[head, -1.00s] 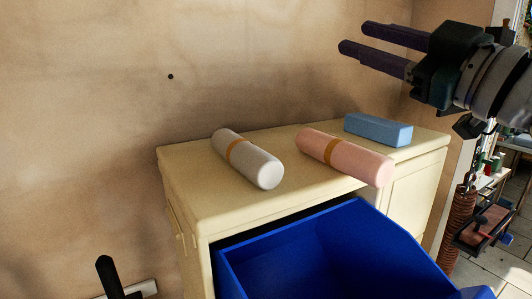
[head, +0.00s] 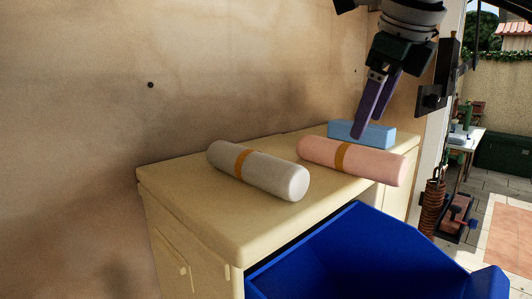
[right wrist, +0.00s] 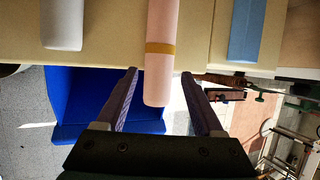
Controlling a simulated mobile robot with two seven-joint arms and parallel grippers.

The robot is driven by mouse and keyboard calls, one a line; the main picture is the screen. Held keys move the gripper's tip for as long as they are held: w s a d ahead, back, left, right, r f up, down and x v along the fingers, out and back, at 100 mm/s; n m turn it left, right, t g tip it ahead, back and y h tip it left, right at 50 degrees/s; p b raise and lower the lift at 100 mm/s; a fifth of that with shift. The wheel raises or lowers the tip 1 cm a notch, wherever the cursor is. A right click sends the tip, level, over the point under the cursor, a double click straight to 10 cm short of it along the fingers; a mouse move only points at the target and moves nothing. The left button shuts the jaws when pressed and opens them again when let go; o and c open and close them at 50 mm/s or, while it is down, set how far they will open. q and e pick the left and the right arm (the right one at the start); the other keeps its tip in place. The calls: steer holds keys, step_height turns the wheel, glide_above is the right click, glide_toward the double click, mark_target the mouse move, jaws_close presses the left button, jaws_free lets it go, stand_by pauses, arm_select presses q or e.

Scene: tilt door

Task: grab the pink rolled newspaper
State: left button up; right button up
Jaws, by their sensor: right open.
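The pink rolled newspaper (head: 372,163) with an orange band lies on the cream cabinet top, its near end reaching over the front edge. It also shows in the right wrist view (right wrist: 160,60), where its end lies between the fingers in the picture. My right gripper (head: 372,128) points down above the pink roll, apart from it. In the right wrist view the right gripper (right wrist: 162,95) is open, with nothing held. My left gripper is not in view.
A white roll (head: 262,171) lies left of the pink one, and a blue box (head: 362,134) lies behind it. The cream cabinet (head: 200,215) has an open blue tilt door (head: 350,255) in front. A wall (head: 240,70) stands behind the cabinet.

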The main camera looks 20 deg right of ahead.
mark_target(357, 148)
steer(key=p+x, duration=0.1)
steer(key=x, duration=0.2)
steer(key=p+x, duration=0.3)
steer(key=x, duration=0.1)
steer(key=shift+f, duration=0.1)
steer(key=shift+w+f+p, duration=0.2)
steer(key=shift+f+p, duration=0.1)
steer(key=shift+f, duration=0.2)
jaws_close()
steer(key=shift+d, duration=0.1)
steer(key=shift+r, duration=0.15)
